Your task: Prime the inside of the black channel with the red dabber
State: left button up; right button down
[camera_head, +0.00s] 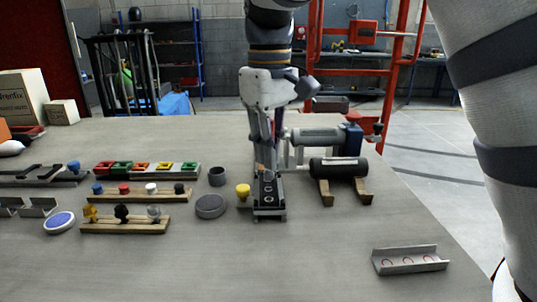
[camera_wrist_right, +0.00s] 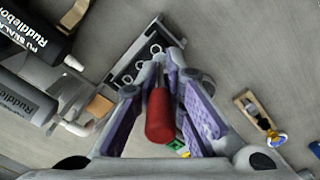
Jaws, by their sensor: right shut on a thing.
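The black channel (camera_head: 270,214) lies on the table just right of the middle in the head view, with pale ring marks along its inside. It also shows in the right wrist view (camera_wrist_right: 124,72). My right gripper (camera_head: 264,165) points down over the channel. In the right wrist view my right gripper (camera_wrist_right: 160,84) is shut on the red dabber (camera_wrist_right: 160,118), its red handle between the fingers. The dabber's tip end points at the channel's inside near a ring; I cannot tell whether it touches. My left gripper is not in view.
A black tube (camera_head: 338,167) on wooden blocks and a grey tube (camera_head: 316,137) stand close right of the channel. A yellow-knobbed item (camera_head: 243,191) and a grey round tin (camera_head: 210,206) are close left. A silver channel (camera_head: 410,262) lies front right. The front middle is clear.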

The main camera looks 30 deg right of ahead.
jog(key=shift+r, duration=1.45)
